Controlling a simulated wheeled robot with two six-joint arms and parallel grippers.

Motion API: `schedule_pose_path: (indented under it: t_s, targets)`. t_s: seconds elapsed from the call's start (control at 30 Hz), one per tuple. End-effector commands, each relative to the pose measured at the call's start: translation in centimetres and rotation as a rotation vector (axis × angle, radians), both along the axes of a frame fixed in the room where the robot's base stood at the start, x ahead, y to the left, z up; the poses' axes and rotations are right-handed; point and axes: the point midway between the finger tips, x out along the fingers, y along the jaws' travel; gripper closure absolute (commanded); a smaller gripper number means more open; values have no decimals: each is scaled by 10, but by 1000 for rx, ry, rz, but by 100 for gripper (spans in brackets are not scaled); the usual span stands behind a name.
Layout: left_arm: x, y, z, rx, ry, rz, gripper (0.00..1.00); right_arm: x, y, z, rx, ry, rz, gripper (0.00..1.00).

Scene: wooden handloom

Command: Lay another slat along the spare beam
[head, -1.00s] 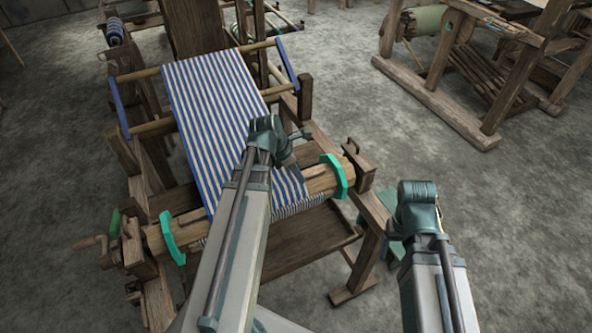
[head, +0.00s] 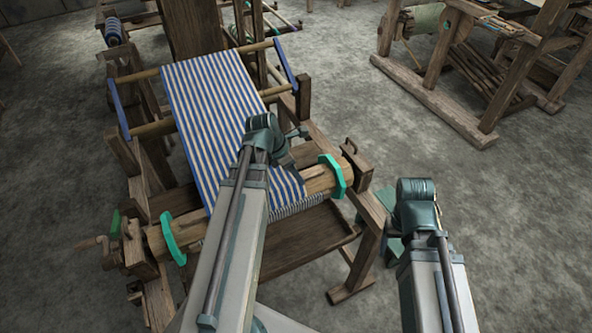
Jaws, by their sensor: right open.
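The wooden front beam (head: 200,229) of the loom lies across its near side, with a green ring near each end; I cannot tell whether it is the spare beam. Blue-and-white striped cloth (head: 205,95) runs down to it. I cannot make out a separate slat. My left arm reaches over the cloth and its gripper (head: 291,166) is over the cloth's right side, mostly hidden by my wrist; its jaws do not show clearly. My right gripper (head: 393,235) is open to the right of the loom, apart from the beam, partly behind my right wrist.
Two rods (head: 150,130) cross behind the cloth. The grey floor (head: 530,210) on the right is clear.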

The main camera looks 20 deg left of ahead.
Motion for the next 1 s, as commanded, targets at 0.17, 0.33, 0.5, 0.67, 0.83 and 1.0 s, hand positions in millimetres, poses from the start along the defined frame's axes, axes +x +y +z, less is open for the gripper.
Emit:
schedule_pose_path:
  t_s: [0.17, 0.33, 0.5, 0.67, 0.83, 1.0]
  targets:
    - [-10, 7, 37, -1, 1, 3, 28, 0, 0, 37, 0, 0, 0, 29]
    - [-18, 14, 62, -1, 0, 2, 28, 0, 0, 62, 0, 0, 0, 29]
    - [-26, 20, 86, 0, 0, 2, 28, 0, 0, 86, 0, 0, 0, 29]
    - [-32, 25, 103, -1, 0, 2, 28, 0, 0, 103, 0, 0, 0, 29]
    - [-35, 28, 112, -1, 0, 2, 28, 0, 0, 112, 0, 0, 1, 29]
    - [-37, 29, 114, -1, -1, 1, 28, 0, 0, 114, 0, 0, 1, 29]
